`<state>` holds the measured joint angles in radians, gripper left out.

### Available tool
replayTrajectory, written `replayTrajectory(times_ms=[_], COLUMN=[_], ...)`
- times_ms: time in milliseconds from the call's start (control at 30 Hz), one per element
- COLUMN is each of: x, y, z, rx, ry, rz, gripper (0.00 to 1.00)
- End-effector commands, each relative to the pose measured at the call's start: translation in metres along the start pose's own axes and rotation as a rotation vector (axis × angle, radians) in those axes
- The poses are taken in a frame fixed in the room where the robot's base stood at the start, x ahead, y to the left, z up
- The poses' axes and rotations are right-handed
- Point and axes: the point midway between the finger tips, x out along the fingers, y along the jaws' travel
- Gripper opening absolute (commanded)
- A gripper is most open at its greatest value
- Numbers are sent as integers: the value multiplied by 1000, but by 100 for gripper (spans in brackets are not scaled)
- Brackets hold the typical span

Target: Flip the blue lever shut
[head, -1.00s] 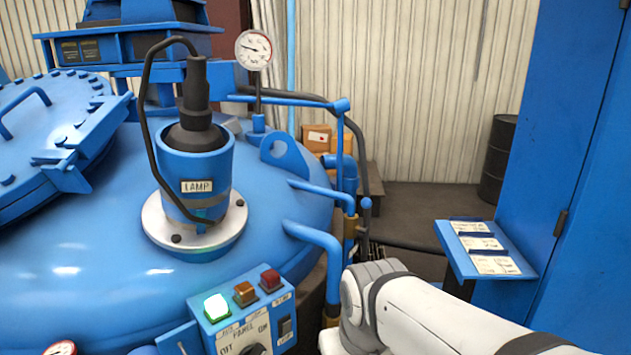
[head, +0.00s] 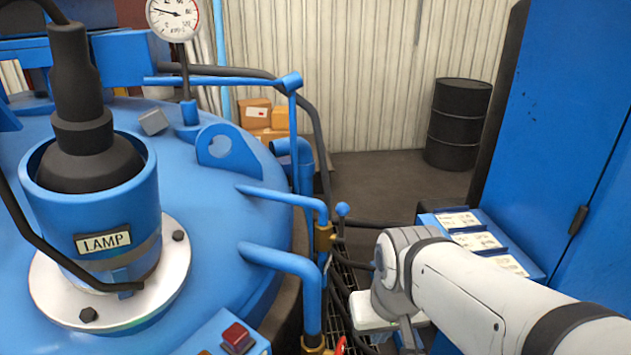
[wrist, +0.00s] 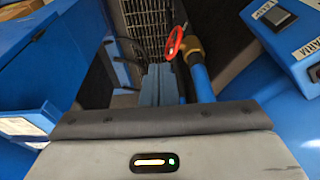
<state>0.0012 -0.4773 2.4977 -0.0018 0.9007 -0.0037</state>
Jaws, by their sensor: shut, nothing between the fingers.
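The blue lever (head: 342,209) shows in the head view as a short upright handle with a round blue knob, beside the upper brass valve (head: 323,237) on a blue pipe. I cannot make it out in the wrist view. My gripper (wrist: 160,72) shows in the wrist view with its two blue-grey fingers together, shut and empty. They appear beside a red handle (wrist: 176,42) on a lower brass valve (wrist: 191,50); I cannot tell whether they touch. In the head view my white arm stands right of the pipes, and the fingertips are hidden.
The red handle shows at the bottom edge of the head view (head: 341,346). Blue pipes (head: 285,262) and black hoses run close by. The furnace lid with its lamp (head: 95,190) fills the left. A blue cabinet (head: 560,150) and document shelf (head: 430,222) stand right.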

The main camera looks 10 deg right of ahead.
Motion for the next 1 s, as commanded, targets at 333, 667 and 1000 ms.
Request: replayTrajectory(times_ms=[333,667,1000], x=[-62,-93,-88], y=[11,7,6], z=[-127,-292,-355], rx=[9,9,3], ry=[-56,-136,-168], rz=[-43,-119,-158], gripper=[0,0,0])
